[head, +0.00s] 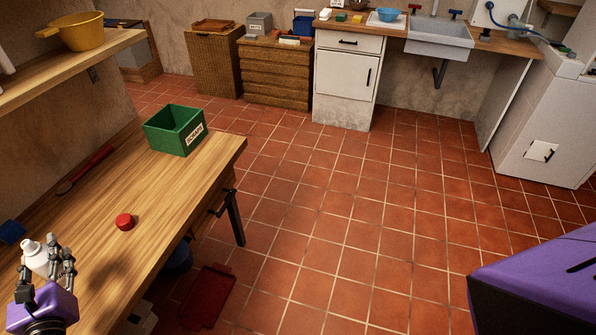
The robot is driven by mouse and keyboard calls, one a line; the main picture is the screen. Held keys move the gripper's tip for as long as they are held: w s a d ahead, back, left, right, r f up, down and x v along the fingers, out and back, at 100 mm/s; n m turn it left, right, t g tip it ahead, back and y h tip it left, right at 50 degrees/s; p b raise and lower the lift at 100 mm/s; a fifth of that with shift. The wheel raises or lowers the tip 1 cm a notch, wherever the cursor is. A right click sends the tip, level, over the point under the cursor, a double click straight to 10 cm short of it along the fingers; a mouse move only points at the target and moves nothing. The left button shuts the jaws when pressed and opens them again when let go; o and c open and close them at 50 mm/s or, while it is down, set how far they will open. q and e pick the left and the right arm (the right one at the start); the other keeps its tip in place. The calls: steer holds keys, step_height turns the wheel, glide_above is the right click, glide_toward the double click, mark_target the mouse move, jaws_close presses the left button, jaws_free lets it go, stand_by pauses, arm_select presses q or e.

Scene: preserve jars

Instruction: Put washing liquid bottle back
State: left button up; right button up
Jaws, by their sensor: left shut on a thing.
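A white bottle (36,257), which looks like the washing liquid bottle, shows at the lower left of the head view. My left gripper (47,270) is shut on it, over the near left part of the wooden workbench (188,182). The gripper and the frame's lower left corner hide the bottle's lower part, so I cannot tell whether it touches the bench. My right gripper is not in view.
On the bench are a green labelled box (172,133), a red round lid (125,221) and a dark red long tool (86,170). A yellow pot (77,32) stands on the shelf above. A sink (440,39) is at the back. The tiled floor is mostly clear.

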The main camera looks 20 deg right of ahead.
arm_select(q)
steer(key=w+f, duration=0.2)
steer(key=f, duration=0.1)
steer(key=w+f+b, duration=0.1)
steer(key=shift+a+f, duration=0.4)
steer(key=f, duration=0.3)
steer(key=shift+w+f+b, duration=0.15)
steer(key=shift+w+b, duration=0.15)
steer(key=shift+b, duration=0.1)
steer(key=shift+f, duration=0.15)
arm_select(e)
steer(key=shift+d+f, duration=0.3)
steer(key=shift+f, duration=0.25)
arm_select(q)
steer(key=shift+f, duration=0.1)
steer(key=o, duration=0.7)
steer(key=shift+o, duration=0.5)
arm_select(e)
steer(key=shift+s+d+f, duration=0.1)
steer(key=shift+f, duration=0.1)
